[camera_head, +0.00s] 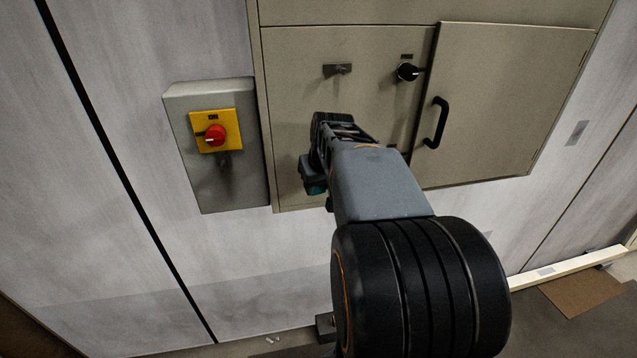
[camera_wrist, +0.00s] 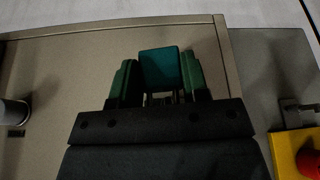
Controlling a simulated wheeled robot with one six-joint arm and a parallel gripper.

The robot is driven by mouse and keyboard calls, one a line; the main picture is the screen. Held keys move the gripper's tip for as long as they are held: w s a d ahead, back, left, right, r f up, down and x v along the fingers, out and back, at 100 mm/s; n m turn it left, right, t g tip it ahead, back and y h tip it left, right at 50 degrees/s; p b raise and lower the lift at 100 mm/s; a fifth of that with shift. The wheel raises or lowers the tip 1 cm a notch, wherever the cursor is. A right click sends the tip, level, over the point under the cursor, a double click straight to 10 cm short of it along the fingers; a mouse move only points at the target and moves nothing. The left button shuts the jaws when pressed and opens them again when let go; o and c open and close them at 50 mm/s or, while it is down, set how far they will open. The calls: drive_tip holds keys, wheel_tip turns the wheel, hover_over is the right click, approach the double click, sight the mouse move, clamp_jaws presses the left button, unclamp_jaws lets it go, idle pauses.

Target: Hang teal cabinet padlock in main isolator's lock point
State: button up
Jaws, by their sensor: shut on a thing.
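The teal padlock (camera_wrist: 159,69) is between the two green-lined fingers of my gripper (camera_wrist: 160,84) in the wrist view. My gripper is shut on it. In the head view only a small teal bit (camera_head: 316,189) shows below my gripper (camera_head: 312,176); the shackle cannot be made out. The main isolator (camera_head: 183,115) is a grey box with a yellow plate and red knob (camera_head: 215,135), left of my gripper. A small metal tab (camera_head: 224,160), seemingly the lock point, sits just below the plate. It also shows in the wrist view (camera_wrist: 300,110) at right, apart from the padlock.
A beige cabinet (camera_head: 290,100) stands behind my gripper, with a black rotary switch (camera_head: 407,72), a small dark latch (camera_head: 337,69) and a door with a black handle (camera_head: 436,123). Bare wall panel (camera_head: 120,100) lies left of the isolator.

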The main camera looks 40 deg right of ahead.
drive_tip(key=shift+s, duration=0.15)
idle(0.3)
drive_tip(key=shift+s+a+b, duration=0.4)
drive_tip(key=shift+s+a, duration=0.1)
drive_tip(key=shift+s, duration=0.4)
drive_tip(key=o, duration=0.4)
drive_tip(key=c, duration=0.3)
drive_tip(key=shift+c, duration=0.2)
